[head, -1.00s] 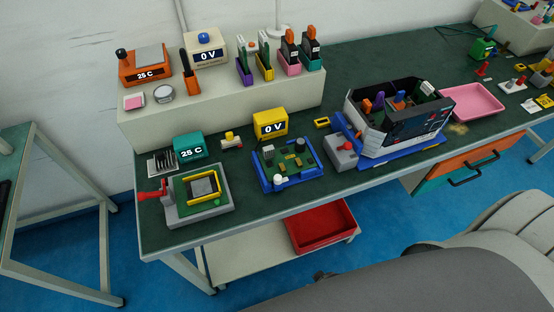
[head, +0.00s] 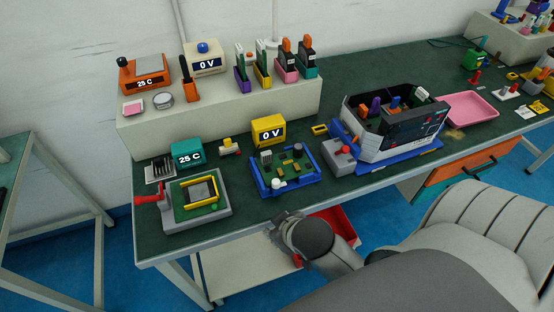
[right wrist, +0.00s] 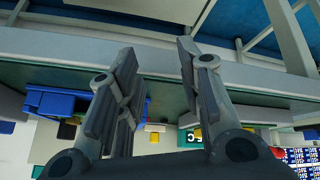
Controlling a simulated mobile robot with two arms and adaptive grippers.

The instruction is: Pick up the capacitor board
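A green board with upright parts (head: 285,170) sits in a blue holder (head: 262,191) near the table's front edge; I cannot tell for sure that it is the capacitor board. Another green board (head: 188,206) with a yellow frame lies in a grey fixture (head: 222,219) to its left. My right gripper (head: 282,224) is just in front of the table edge, below the blue holder. In the right wrist view its fingers (right wrist: 158,88) are apart with nothing between them. The blue holder (right wrist: 52,103) shows there at the left. My left gripper is in no view.
A raised white shelf (head: 220,113) at the back holds coloured slots with upright boards (head: 288,62). A yellow meter (head: 268,130) and a teal meter (head: 187,152) stand behind the fixtures. A grey box with a red knob (head: 342,157) is to the right. A red tray (head: 345,223) sits below.

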